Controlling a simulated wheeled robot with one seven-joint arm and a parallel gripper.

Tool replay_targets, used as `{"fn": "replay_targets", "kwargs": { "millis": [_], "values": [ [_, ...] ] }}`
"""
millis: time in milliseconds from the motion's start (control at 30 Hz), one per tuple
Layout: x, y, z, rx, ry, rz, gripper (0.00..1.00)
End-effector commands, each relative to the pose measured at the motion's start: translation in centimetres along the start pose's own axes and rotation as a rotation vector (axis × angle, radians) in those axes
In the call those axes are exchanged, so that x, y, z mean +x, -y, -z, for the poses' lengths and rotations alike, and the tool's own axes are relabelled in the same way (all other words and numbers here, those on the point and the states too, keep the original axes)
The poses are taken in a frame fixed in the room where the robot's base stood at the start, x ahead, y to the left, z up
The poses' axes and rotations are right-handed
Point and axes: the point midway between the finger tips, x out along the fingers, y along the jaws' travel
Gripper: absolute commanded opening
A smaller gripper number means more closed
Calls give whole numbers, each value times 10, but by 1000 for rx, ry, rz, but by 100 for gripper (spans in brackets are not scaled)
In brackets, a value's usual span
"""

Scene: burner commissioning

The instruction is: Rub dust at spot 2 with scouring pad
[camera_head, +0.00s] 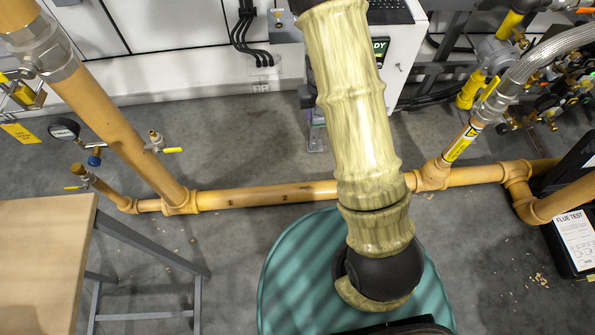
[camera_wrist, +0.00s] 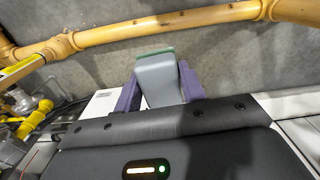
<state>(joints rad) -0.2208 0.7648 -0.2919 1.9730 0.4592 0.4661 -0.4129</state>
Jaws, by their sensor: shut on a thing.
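My gripper (camera_wrist: 161,85) shows in the wrist view, its purple fingers shut on the scouring pad (camera_wrist: 158,82), a grey block with a green far edge. In the wrist view the yellow pipe (camera_wrist: 150,28) crosses above the pad, with a strip of grey floor showing between them. In the head view the horizontal yellow pipe (camera_head: 265,195) carries small dark marks; one (camera_head: 229,199) looks like a 2, but I cannot read it for sure. My arm hides the gripper and pad in the head view.
A wooden-topped table (camera_head: 45,255) stands at the left. A pressure gauge (camera_head: 64,130) and a yellow-handled valve (camera_head: 158,143) sit near the left pipes. A black case marked FLUE TEST (camera_head: 577,240) is at the right. Grey floor lies around the pipe.

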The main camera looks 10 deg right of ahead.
Motion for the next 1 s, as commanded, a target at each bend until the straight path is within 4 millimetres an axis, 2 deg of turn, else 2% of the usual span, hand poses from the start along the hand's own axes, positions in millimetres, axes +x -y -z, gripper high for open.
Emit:
{"fn": "replay_targets", "kwargs": {
  "millis": [333,467,567,667,1000],
  "values": [
    [0,-3,0,7,0,0,19],
    [8,-3,1,6,1,-1,19],
    [26,-2,3,3,2,-3,19],
    [53,1,7,-4,3,-6,19],
    [160,18,21,-36,4,-15,19]
  ]
}}
